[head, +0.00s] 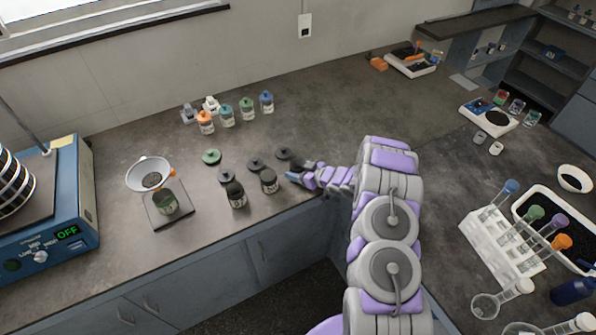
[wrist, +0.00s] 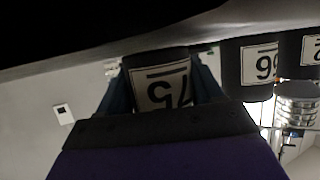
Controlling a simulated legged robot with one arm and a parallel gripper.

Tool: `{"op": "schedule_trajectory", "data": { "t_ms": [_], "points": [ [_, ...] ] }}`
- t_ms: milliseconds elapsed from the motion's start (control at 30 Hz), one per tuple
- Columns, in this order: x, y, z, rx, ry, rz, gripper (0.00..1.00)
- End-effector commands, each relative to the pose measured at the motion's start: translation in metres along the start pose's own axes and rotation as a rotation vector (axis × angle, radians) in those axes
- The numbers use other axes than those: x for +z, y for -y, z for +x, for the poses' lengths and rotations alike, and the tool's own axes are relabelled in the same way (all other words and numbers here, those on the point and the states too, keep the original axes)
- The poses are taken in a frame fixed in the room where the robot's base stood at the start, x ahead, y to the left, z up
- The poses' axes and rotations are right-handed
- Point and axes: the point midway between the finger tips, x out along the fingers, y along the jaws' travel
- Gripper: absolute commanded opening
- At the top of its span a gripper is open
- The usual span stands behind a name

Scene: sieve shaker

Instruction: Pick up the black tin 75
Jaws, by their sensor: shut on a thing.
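The black tin 75 (wrist: 158,62) is between the two fingers of my gripper (wrist: 160,88) in the wrist view, its white label upside down. My gripper is shut on the tin's sides. In the head view my gripper (head: 298,174) is at the front right end of the row of black tins, at the counter's front edge. The held tin is mostly hidden there by the fingers. I cannot tell whether it still touches the counter.
Two other black tins (head: 269,181) (head: 236,195) stand left of my gripper. Several loose lids (head: 255,165) lie behind them.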

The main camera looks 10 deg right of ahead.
Motion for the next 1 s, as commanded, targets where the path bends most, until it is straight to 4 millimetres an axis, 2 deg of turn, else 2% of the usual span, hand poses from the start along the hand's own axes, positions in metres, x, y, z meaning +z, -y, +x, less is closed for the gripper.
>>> {"op": "schedule_trajectory", "data": {
  "t_ms": [33,300,667,767,900,1000],
  "points": [
    [0.000,0.000,0.000,0.000,0.000,0.000,0.57],
    [0.000,-0.001,-0.001,-0.001,-0.001,0.000,0.34],
    [-0.006,-0.001,-0.003,0.000,-0.002,0.000,0.33],
    [-0.015,-0.002,-0.007,0.001,-0.002,-0.001,0.33],
    [-0.038,-0.002,-0.018,0.001,-0.002,-0.003,0.33],
    [-0.031,0.015,-0.026,-0.001,-0.001,0.006,0.33]
  ]
}}
